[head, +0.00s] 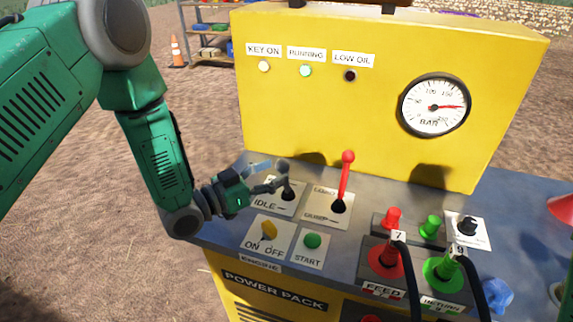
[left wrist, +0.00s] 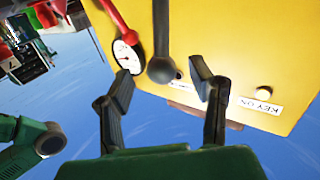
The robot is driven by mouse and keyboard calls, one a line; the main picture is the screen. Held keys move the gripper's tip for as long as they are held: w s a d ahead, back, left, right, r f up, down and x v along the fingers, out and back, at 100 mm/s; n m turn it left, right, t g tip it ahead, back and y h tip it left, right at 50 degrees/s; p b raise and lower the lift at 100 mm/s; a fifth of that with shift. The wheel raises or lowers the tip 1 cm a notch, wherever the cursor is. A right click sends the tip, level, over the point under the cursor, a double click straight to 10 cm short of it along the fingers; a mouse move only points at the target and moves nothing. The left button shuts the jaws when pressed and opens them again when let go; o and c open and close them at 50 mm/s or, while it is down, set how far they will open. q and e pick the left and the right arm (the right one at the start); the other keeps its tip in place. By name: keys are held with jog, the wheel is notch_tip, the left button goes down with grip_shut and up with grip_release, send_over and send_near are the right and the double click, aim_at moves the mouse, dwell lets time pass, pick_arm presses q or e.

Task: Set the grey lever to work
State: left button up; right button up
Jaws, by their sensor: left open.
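The grey lever (head: 284,166) stands on a plate marked IDLE along its lower edge, on the power pack's panel. The plate's upper label is mostly hidden by my gripper. My left gripper (head: 272,176) is open and reaches in from the left at the lever. In the left wrist view, the lever's dark round knob (left wrist: 162,70) shows between the two spread fingers (left wrist: 164,84), near their tips. I see no firm hold on it, and cannot tell whether a finger touches it. My right gripper is not in view.
A red lever (head: 346,180) on a LOAD/DUMP plate stands close to the right. The yellow ON/OFF key (head: 269,230) and green START button (head: 312,241) lie in front. Red FEED (head: 387,250) and green RETURN (head: 443,265) couplings with hoses are further right. The yellow panel (head: 320,115) rises behind.

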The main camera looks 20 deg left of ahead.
aim_at(284, 166)
pick_arm(q)
jog(key=shift+w+d, duration=0.2)
jog(key=shift+w, duration=0.65)
jog(key=shift+w+d, duration=0.3)
jog(key=shift+w, duration=0.1)
jog(key=shift+d, duration=0.65)
jog(key=shift+d+r, duration=0.1)
jog(key=c, duration=0.5)
grip_shut()
jog(key=shift+w+a, duration=0.15)
jog(key=shift+a, duration=0.2)
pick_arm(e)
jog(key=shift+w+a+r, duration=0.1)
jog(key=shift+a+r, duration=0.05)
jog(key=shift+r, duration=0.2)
pick_arm(q)
jog(key=shift+w+d+p, duration=0.1)
jog(key=shift+p, duration=0.2)
